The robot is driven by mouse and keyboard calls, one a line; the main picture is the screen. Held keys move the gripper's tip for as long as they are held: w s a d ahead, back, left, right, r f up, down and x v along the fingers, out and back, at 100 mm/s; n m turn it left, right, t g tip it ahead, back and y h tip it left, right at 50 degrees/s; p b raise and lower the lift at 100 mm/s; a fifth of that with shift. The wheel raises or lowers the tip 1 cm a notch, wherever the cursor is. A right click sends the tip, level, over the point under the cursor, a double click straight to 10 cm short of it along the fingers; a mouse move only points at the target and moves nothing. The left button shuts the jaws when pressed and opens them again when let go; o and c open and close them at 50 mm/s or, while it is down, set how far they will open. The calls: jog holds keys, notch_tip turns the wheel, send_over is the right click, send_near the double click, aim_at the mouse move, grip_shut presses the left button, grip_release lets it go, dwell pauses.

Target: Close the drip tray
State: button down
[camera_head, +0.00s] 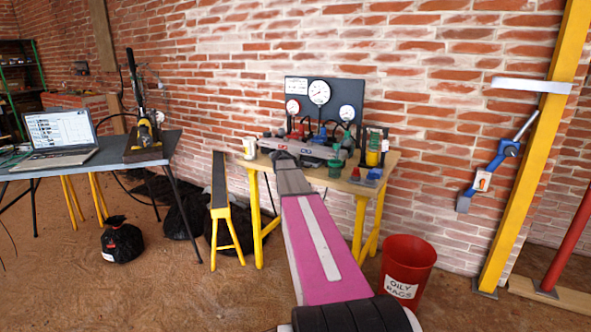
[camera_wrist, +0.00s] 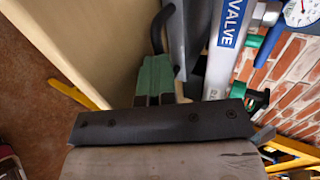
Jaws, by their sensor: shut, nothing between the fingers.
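The drip tray cannot be clearly told apart in either view; my arm covers part of the bench front below the grey manifold (camera_head: 305,149). My gripper (camera_head: 282,156) is at the front of the wooden bench (camera_head: 385,170), close to the manifold. In the wrist view my gripper (camera_wrist: 157,75) shows green, narrow and shut, with nothing seen held. A dark curved piece stands just beyond it; whether they touch I cannot tell. A grey bar with a blue VALVE label (camera_wrist: 232,22) lies to the right.
A gauge panel (camera_head: 319,95) stands behind the manifold. A white mug (camera_head: 250,147), a green cup (camera_head: 335,168) and bottles stand on the bench. A red bin (camera_head: 406,267) is right of my arm. A yellow-legged stand (camera_head: 221,205) is left; open floor lies in front.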

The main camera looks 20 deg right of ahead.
jog(key=shift+w+d, duration=0.1)
jog(key=shift+w, duration=0.05)
jog(key=s+a+r+n+t+y, duration=0.1)
jog(key=s+a+r+n+t, duration=0.25)
jog(key=a, duration=0.45)
jog(key=s+a+r+n+t+y, duration=0.1)
jog(key=s+a+r+n+t, duration=0.25)
jog(key=a, duration=0.55)
jog(key=s+a+f+n+g+y, duration=0.1)
jog(key=s+a+f+n+y, duration=0.2)
jog(key=a+f+n+y, duration=0.4)
jog(key=s+a+f+n+y, duration=0.4)
jog(key=a+n, duration=0.3)
jog(key=a, duration=0.1)
jog(key=s+a+f+n+g, duration=0.2)
jog(key=s+f+n+g, duration=0.1)
jog(key=s+f+g, duration=0.15)
jog(key=s+a+f+n+g, duration=0.2)
jog(key=s+f+g, duration=0.1)
jog(key=s+f, duration=0.3)
jog(key=s+d+f+n+g+h, duration=0.1)
jog(key=s+d+f+g, duration=0.1)
jog(key=s, duration=0.5)
jog(key=s+d+f+n+g+h, duration=0.1)
jog(key=s+d+f+g+h, duration=0.1)
jog(key=s+f+g, duration=0.2)
jog(key=s, duration=0.2)
jog(key=shift+s+d+f, duration=0.15)
jog(key=shift+s+f, duration=0.2)
jog(key=shift+f, duration=0.05)
